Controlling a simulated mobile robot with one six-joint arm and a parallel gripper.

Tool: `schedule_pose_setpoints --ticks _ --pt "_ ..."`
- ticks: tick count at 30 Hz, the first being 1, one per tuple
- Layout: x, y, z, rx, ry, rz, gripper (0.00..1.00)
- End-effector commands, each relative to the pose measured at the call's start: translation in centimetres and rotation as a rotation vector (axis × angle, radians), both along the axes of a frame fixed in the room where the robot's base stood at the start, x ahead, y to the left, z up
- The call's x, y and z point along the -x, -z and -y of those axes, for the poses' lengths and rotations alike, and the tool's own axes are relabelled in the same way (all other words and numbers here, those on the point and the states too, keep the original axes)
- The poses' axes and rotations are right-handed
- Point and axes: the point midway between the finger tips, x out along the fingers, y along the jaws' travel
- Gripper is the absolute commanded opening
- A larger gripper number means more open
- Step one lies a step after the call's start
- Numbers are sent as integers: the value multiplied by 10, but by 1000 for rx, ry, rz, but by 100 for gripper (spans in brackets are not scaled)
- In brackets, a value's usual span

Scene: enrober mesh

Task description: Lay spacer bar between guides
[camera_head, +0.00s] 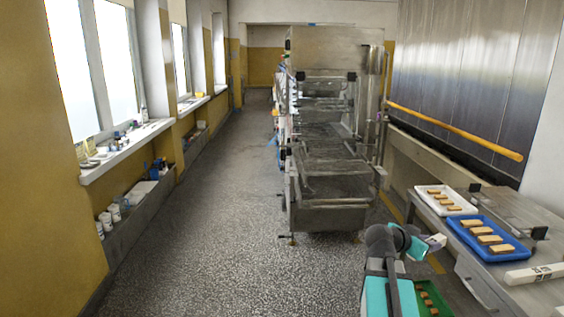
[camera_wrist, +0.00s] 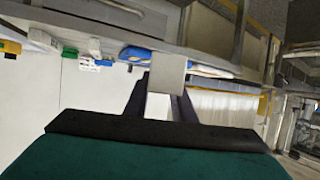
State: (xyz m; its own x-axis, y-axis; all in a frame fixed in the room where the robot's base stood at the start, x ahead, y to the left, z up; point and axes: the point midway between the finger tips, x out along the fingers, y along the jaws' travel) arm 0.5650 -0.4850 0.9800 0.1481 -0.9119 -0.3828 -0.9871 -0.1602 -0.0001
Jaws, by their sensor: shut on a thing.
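My gripper (camera_head: 432,245) is raised at the lower right of the head view, left of the side bench. It is shut on a short pale grey bar, seemingly the spacer bar (camera_head: 438,241). In the wrist view the bar (camera_wrist: 168,72) stands between the two dark fingers and points away from the palm. Its far end is clear of any surface. On the bench lies a steel plate (camera_head: 508,212) with a black block at its far end (camera_head: 475,187) and another at its near end (camera_head: 540,233); these may be the guides, I cannot tell for sure.
A blue tray (camera_head: 460,222) and a white tray (camera_head: 423,193) with brown bars stand on the bench. A white labelled box (camera_head: 535,274) lies nearer. A green crate (camera_head: 445,306) is low beside my arm. The steel machine (camera_head: 335,180) stands ahead; the floor left of it is free.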

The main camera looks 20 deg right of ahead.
Motion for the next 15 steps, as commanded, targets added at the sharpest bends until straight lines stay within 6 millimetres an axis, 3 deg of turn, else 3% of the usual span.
schedule_pose_setpoints --ticks 15 --pt "-107 -2 -130 1 -302 1 0"
